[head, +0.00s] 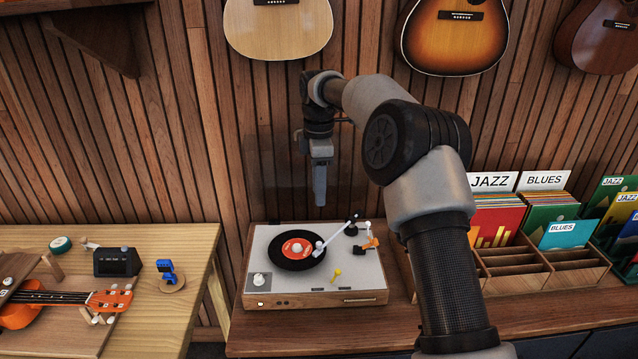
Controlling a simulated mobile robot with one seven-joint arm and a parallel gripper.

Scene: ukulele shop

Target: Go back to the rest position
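My gripper (320,185) hangs at the end of my arm in the head view, pointing down above the back of the record player (315,288). It is seen edge-on, so I cannot tell whether its fingers are open or shut. No object shows in it. It is apart from the record player. A black record with an orange label (298,247) lies on the player. The white tonearm (335,236) reaches from the right with its head at the label's edge.
A wooden bench (190,262) at left holds an orange ukulele (108,299), a black device (116,262) and a blue tuner (167,270). Record bins (545,282) with JAZZ and BLUES cards stand at right, partly behind my arm. Several instruments, including a sunburst one (455,40), hang on the slatted wall.

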